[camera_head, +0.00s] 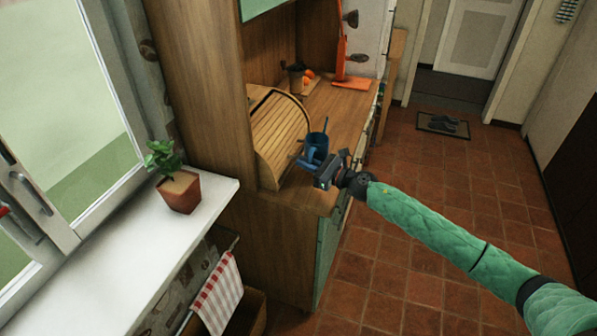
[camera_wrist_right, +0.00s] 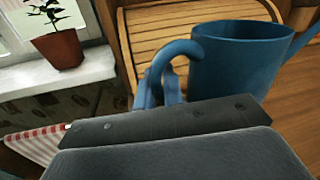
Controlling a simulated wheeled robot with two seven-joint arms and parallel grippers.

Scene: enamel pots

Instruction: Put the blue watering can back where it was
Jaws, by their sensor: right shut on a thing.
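The blue watering can (camera_head: 317,148) is at the wooden cabinet's counter, in front of the roll-top bread box. It looks upright, with its spout pointing away to the right in the wrist view (camera_wrist_right: 240,58). My right gripper (camera_head: 318,170) is shut on the can's curved handle; in the wrist view the blue fingers (camera_wrist_right: 160,88) meet at the handle. I cannot tell whether the can's base touches the counter, as the gripper body hides it. My left gripper is not in view.
The bread box (camera_head: 283,135) stands close behind the can. A potted plant (camera_head: 181,190) stands on the white windowsill (camera_head: 120,262) at left. The counter's right part has free room.

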